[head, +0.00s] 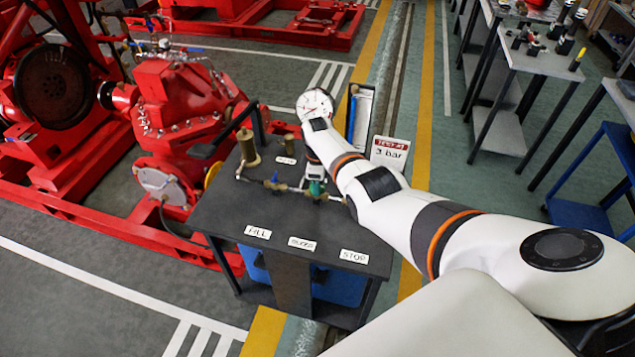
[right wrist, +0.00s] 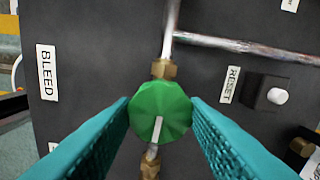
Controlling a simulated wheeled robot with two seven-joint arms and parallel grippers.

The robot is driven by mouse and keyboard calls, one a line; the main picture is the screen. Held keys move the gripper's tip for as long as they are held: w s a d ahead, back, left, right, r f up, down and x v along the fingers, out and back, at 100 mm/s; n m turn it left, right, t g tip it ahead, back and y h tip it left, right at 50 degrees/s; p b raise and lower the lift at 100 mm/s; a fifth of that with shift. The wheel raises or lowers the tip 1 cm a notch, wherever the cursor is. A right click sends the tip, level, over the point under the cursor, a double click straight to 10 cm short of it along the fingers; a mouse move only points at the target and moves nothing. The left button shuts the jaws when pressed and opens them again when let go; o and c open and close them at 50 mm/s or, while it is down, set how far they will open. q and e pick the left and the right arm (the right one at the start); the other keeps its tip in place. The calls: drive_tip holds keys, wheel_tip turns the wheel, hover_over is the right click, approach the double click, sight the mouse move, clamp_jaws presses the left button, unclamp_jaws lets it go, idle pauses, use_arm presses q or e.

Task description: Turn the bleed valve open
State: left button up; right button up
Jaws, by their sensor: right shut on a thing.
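The bleed valve has a green faceted knob (right wrist: 160,108) with a white pointer mark, on a pipe with brass fittings. In the right wrist view the mark points down the picture, roughly along the pipe. A BLEED label (right wrist: 47,72) is on the panel to its left. My right gripper (right wrist: 161,112) has its two teal fingers on either side of the knob and is shut on it. In the head view my right gripper (head: 316,186) is low over the dark panel table, and its arm hides part of the valve. My left gripper is not in view.
The dark table (head: 215,215) carries FILL, BLEED and STOP labels, a blue-handled valve (head: 275,179) and a brass cylinder (head: 247,147). A red pumpset (head: 180,100) is left. A RESET button (right wrist: 278,96) is right of the knob.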

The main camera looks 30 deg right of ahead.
drive_tip(key=n, duration=0.5)
drive_tip(key=shift+w, duration=0.1)
drive_tip(key=shift+r, duration=0.1)
idle(0.4)
drive_tip(key=o, duration=1)
drive_tip(key=shift+r, duration=0.35)
wheel_tip(320, 180, up, 11)
drive_tip(key=shift+r, duration=0.1)
